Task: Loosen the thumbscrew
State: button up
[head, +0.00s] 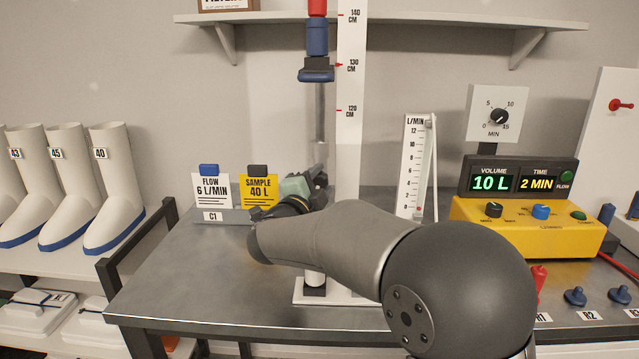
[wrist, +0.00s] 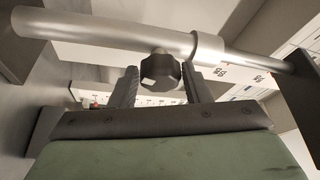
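My gripper (wrist: 161,80) is open, with one dark finger on each side of the knob. In the head view my gripper's green body (head: 296,187) is beside the upright height scale (head: 351,100), partly behind my arm. I cannot make out the thumbscrew there.
A blue and red piece (head: 317,40) sits high on the pole near the 130 mark. A flow gauge (head: 412,165) and a yellow control box (head: 520,235) stand to the right. Sign cards (head: 212,190) stand at the left. The bench's front left (head: 190,295) is clear.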

jog(key=shift+o, duration=0.8)
jog(key=b+v, duration=0.1)
jog(key=v, duration=1.6)
jog(key=shift+s, duration=0.25)
jog(key=shift+a, duration=0.1)
